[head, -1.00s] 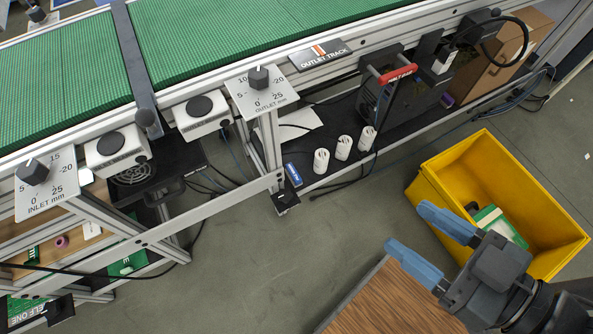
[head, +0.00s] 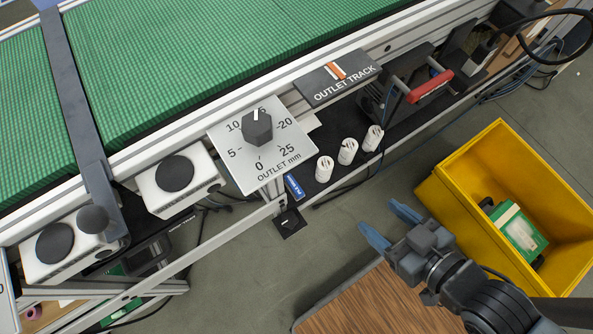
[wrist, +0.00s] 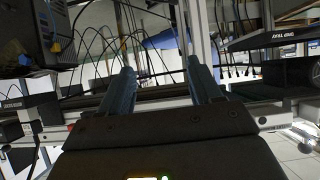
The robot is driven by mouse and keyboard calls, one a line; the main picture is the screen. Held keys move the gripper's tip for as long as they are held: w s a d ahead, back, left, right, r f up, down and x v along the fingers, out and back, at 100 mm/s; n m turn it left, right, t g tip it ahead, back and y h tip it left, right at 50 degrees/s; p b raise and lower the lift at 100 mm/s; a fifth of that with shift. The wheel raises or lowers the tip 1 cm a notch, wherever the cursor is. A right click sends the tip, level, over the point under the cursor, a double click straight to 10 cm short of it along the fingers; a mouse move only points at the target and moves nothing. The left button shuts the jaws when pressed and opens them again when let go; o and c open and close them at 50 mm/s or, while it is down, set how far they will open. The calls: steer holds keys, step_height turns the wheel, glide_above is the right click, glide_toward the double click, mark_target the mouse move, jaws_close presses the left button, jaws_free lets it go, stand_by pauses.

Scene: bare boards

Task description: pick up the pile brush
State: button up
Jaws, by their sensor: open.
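I cannot make out a pile brush for certain in either view. A green and white object (head: 519,232) with dark parts lies in the yellow bin (head: 468,222); I cannot tell what it is. My gripper (head: 388,223) is open and empty, with blue fingers, over the floor to the left of the bin and above the wooden top's far edge. In the wrist view, my gripper (wrist: 161,82) has its two fingers apart with nothing between them, facing the frame and cables under the machine.
A machine with a green belt (head: 190,70) runs across the back, with an outlet dial plate (head: 229,152) on its front. Several white rolls (head: 347,151) stand on the dark lower shelf. A wooden top (head: 375,301) lies below my gripper. Grey floor is clear between.

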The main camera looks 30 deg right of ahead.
steer(key=w+f+g+b, duration=0.1)
steer(key=w+f+b, duration=0.15)
steer(key=f, duration=0.45)
steer(key=w+d+f+g+b, duration=0.1)
steer(key=w+f+b, duration=0.15)
steer(key=f, duration=0.45)
steer(key=w+f+g+b, duration=0.1)
steer(key=w+f+b, duration=0.1)
steer(key=w+f, duration=0.35)
steer(key=g+b, duration=0.9)
steer(key=b, duration=0.5)
glide_above(294, 184)
steer(key=f, duration=2.1)
steer(key=shift+w+a+f, duration=0.1)
steer(key=shift+w+a, duration=0.1)
steer(key=shift+a, duration=0.15)
steer(key=shift+s+d+f+b, duration=0.2)
steer(key=shift+f+b, duration=1.05)
steer(key=shift+f, duration=0.65)
steer(key=shift+s+d+f+b, duration=0.15)
steer(key=shift+f+b, duration=1.05)
steer(key=shift+f, duration=0.65)
steer(key=shift+w, duration=0.1)
steer(key=shift+r, duration=0.1)
jaws_close()
step_height(294, 184, up, 10)
steer(key=p, duration=0.5)
